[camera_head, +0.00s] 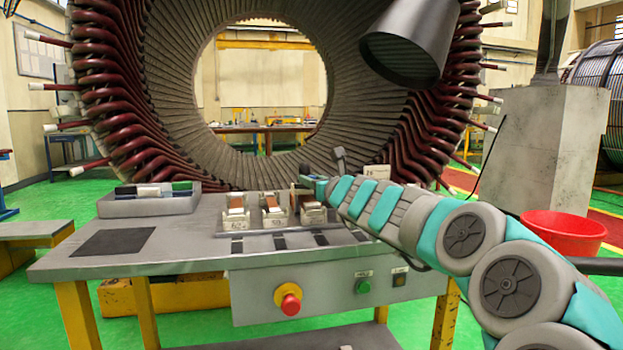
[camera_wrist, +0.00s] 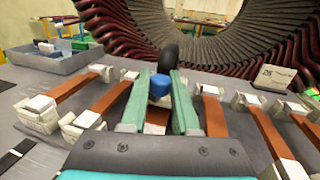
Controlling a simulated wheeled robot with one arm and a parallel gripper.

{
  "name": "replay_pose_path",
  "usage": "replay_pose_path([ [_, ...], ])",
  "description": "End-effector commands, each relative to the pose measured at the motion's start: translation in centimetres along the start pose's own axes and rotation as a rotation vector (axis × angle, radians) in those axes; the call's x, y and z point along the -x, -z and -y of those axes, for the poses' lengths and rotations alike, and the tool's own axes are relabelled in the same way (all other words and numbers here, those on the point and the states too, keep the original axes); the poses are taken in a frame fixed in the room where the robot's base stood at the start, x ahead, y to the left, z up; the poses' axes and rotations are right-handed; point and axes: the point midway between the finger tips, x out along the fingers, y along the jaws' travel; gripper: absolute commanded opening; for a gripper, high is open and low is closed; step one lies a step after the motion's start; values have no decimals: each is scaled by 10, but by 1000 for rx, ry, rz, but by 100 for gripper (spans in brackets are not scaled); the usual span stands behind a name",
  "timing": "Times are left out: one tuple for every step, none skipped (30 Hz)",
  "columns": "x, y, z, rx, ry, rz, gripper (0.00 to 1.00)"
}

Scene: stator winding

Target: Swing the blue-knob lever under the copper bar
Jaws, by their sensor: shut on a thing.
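My gripper (camera_wrist: 158,95) has two green fingers, shut on a blue knob (camera_wrist: 159,84) that stands between them in the wrist view. Below the knob, a short piece of copper bar (camera_wrist: 155,129) shows between the fingers. The lever's arm under the knob is mostly hidden by the fingers, so I cannot tell its angle to the bar. In the head view my gripper (camera_head: 312,184) is over the right part of the bench fixtures, and the knob cannot be made out there.
More copper bars (camera_wrist: 213,116) in pale clamps lie on both sides of the fingers. A dark rounded part (camera_wrist: 168,56) rises just behind the knob. A grey tray (camera_head: 150,205) stands on the bench's left, behind a dark mat (camera_head: 114,242). The large stator (camera_head: 180,110) stands behind the bench.

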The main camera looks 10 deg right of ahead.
Motion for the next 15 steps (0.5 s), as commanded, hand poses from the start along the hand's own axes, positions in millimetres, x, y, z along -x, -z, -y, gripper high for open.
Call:
replay_pose_path([
  [0, 0, 0, -1, 0, 0, 0],
  [0, 0, 0, -1, -1, 0, 0],
  [0, 0, 0, -1, -2, 0, 0],
  [0, 0, 0, -1, -2, 0, 0],
  [0, 0, 0, -1, -2, 0, 0],
  [0, 0, 0, -1, -2, 0, 0],
  [0, 0, 0, -2, -2, 0, 0],
  [0, 0, 0, -1, -2, 0, 0],
  [0, 0, 0, -1, -2, 0, 0],
  [0, 0, 0, -1, -2, 0, 0],
  [0, 0, 0, -1, -2, 0, 0],
  [0, 0, 0, -1, -2, 0, 0],
  [0, 0, 0, -1, -2, 0, 0],
  [0, 0, 0, -1, -2, 0, 0],
  [0, 0, 0, -1, -2, 0, 32],
])
